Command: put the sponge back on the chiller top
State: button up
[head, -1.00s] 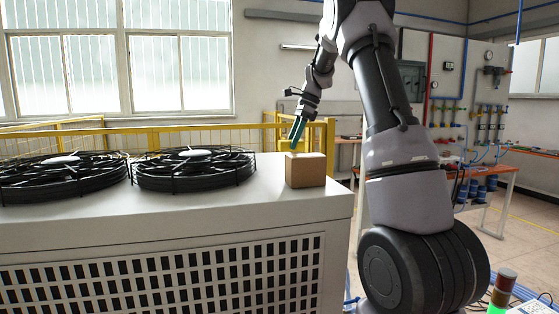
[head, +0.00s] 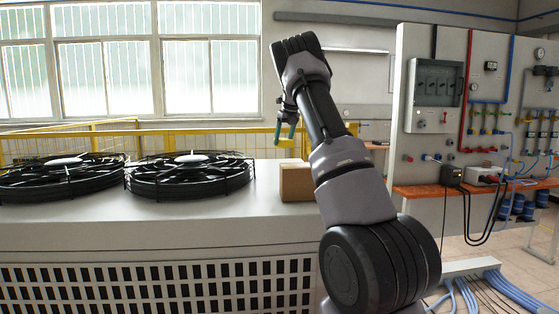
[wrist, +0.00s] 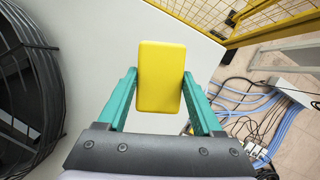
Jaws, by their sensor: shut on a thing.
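My gripper (head: 286,134) is shut on the yellow sponge (wrist: 161,76), with one teal finger on each side of it in the wrist view. In the head view my gripper hangs above the right end of the white chiller top (head: 200,207), over the area behind a brown box (head: 297,183). The sponge cannot be made out clearly in the head view. In the wrist view the sponge is in front of the chiller top (wrist: 105,45), and it hides part of that surface. The gap between sponge and surface cannot be told.
Two black round fans (head: 190,176) (head: 62,178) cover the left and middle of the chiller top. The box stands near its right end. A yellow railing (head: 200,138) runs behind. A panel (head: 470,110) with an orange bench stands at the right; cables lie on the floor.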

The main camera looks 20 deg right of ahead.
jog(key=shift+f, duration=3.5)
jog(key=shift+f, duration=0.2)
jog(key=o, duration=1.3)
jog(key=shift+r, duration=0.1)
